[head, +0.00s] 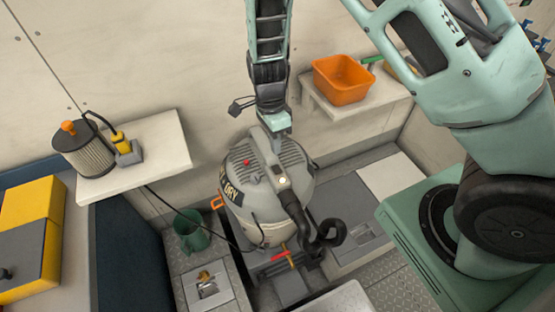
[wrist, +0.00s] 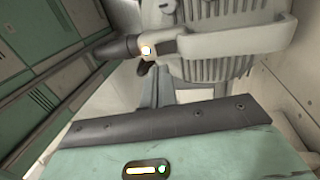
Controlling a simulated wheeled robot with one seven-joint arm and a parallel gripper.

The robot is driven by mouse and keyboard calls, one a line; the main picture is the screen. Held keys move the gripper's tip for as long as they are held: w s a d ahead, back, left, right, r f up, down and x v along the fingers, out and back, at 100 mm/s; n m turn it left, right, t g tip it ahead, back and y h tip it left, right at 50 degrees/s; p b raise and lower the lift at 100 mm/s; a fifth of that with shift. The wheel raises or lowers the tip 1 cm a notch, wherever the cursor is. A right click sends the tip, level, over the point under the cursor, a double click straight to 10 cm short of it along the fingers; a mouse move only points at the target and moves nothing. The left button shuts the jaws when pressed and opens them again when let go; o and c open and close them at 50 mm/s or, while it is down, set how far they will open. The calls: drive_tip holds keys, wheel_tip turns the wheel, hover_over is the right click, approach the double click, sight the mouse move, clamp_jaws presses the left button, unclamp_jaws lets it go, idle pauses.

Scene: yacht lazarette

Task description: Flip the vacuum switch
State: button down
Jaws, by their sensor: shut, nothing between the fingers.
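The grey vacuum (head: 262,215) stands upright on the floor in the middle of the head view, with "DRY" lettering on its side. Its top has a carry handle, a small red knob (head: 247,162) and a pale, bright round spot (head: 282,180) near the black hose. In the wrist view the ribbed vacuum top (wrist: 215,65) shows with a glowing round spot (wrist: 146,50) at the handle's end. I cannot tell which part is the switch. My gripper (head: 275,130) is shut and empty, above the back of the vacuum's top; contact cannot be judged.
An orange bin (head: 342,80) sits on the right shelf. A filter (head: 83,148) and a yellow-and-grey item (head: 126,148) are on the left shelf. A green cup (head: 187,230) stands left of the vacuum. The black hose (head: 318,240) curls at its front right.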

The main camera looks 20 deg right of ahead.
sight(278, 171)
drive_tip(key=p+x, duration=0.1)
drive_tip(key=x, duration=0.5)
drive_tip(key=shift+f, duration=0.35)
